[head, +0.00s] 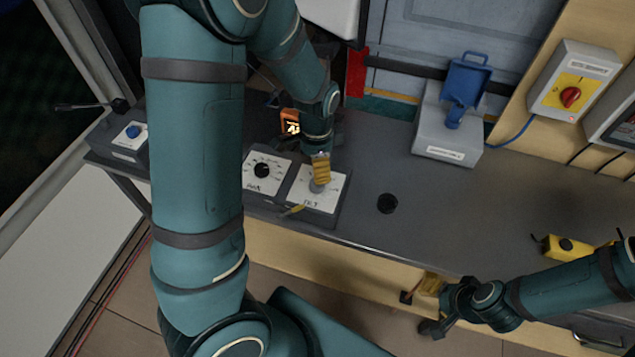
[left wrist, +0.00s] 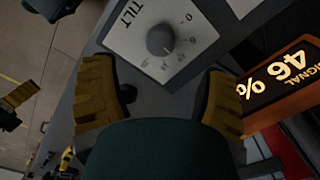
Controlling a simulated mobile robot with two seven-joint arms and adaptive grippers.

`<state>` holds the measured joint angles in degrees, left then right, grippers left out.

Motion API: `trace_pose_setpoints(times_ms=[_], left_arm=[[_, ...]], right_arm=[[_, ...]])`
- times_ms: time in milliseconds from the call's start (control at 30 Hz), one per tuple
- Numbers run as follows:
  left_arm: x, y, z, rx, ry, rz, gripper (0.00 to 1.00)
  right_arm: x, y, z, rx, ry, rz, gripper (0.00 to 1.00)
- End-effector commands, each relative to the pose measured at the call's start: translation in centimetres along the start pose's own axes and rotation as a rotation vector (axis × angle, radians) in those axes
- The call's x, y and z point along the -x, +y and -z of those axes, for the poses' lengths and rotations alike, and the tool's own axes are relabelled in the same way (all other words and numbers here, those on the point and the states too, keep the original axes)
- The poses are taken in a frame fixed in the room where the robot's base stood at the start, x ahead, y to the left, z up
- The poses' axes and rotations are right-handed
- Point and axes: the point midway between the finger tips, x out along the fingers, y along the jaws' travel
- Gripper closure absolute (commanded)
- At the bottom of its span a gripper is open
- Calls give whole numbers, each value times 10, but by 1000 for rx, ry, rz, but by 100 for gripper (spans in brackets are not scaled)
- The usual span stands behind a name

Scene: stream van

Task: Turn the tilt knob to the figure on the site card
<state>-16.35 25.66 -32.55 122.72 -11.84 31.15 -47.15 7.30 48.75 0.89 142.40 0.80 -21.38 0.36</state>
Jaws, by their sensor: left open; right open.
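The grey tilt knob (left wrist: 160,40) sits on a white plate marked TILT (left wrist: 185,62), with a scale whose figures are mostly too small to read. In the head view the same knob (head: 318,187) is partly covered by my left gripper (head: 306,191). My left gripper is open with yellow finger pads. In the left wrist view its fingers (left wrist: 157,82) stand on either side below the knob, apart from it. My right gripper (head: 427,304) is open and empty, low by the bench's front edge. I cannot make out a site card.
A second dial (head: 262,170) is left of the tilt plate. An orange-framed screen (left wrist: 285,80) reads SIGNAL 46 %. A grey box with a blue lever (head: 450,135) stands at the back.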

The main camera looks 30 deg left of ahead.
Motion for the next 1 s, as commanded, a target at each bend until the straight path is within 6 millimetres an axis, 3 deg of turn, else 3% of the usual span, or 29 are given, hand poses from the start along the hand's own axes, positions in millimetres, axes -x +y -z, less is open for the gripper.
trace_pose_setpoints(times_ms=[33,200,400,867,1000], left_arm=[[-14,0,-1,2,-3,-3,26],[-46,0,-1,2,-3,-3,26],[-71,0,0,2,-1,-1,26],[-81,0,0,1,1,0,26],[-81,0,0,1,1,0,70]], right_arm=[[-4,1,-1,1,-2,0,53],[-10,4,-4,3,-9,1,53],[-14,5,-7,4,-14,1,53],[-15,6,-8,5,-16,2,53],[-15,6,-8,5,-15,2,53]])
